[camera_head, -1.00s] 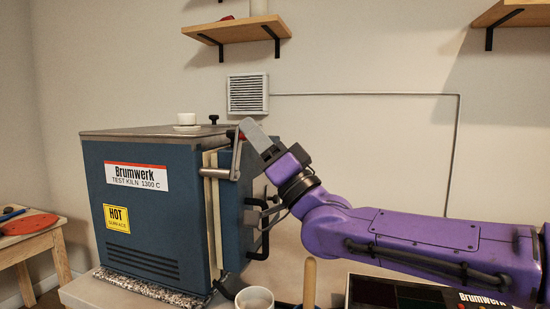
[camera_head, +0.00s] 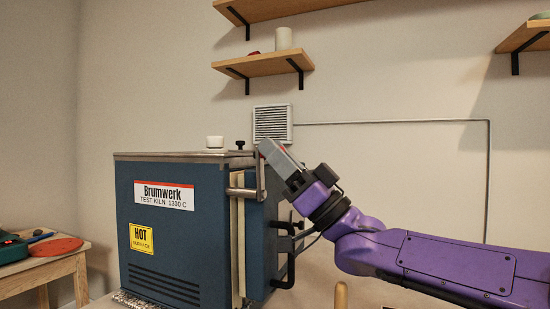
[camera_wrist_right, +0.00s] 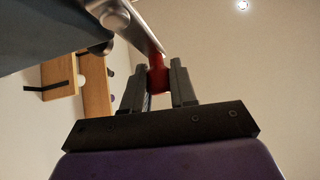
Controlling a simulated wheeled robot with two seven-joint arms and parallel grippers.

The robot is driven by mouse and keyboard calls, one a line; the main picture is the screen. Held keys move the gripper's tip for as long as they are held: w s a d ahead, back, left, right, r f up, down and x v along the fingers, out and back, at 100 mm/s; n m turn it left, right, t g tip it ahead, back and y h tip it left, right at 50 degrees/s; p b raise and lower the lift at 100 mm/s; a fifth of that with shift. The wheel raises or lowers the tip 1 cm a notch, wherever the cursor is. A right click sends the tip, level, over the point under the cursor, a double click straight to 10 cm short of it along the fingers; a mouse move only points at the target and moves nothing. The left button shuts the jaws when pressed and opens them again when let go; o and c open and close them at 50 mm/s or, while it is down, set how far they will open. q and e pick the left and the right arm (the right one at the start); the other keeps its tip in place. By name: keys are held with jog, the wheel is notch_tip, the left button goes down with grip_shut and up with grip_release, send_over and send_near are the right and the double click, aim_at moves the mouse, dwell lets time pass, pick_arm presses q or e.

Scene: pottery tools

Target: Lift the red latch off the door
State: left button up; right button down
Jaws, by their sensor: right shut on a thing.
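The blue kiln (camera_head: 175,235) stands at the left in the head view, with its door (camera_head: 262,230) on its right side. The latch is a grey metal bar (camera_head: 261,180) standing upright at the top of the door, with a red end. My right gripper (camera_head: 264,150) is at the top of this bar, and its fingers hide most of the red end. In the right wrist view the red latch end (camera_wrist_right: 157,76) sits between the two fingers of my right gripper (camera_wrist_right: 160,82), which is shut on it. My left gripper is not in view.
A black door handle (camera_head: 290,262) sticks out below my right forearm. A white cup (camera_head: 215,142) and a black knob (camera_head: 240,145) are on the kiln top. A wall vent (camera_head: 272,122) and wooden shelves (camera_head: 262,65) are behind. A stool with a red disc (camera_head: 56,247) is at far left.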

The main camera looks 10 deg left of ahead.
jog(key=shift+a+f, duration=0.1)
jog(key=c, duration=0.9)
grip_release()
jog(key=shift+c, duration=0.2)
jog(key=b+v, duration=0.1)
jog(key=v, duration=0.6)
jog(key=shift+d+b, duration=0.2)
jog(key=shift+b, duration=0.15)
jog(key=shift+s+f, duration=0.1)
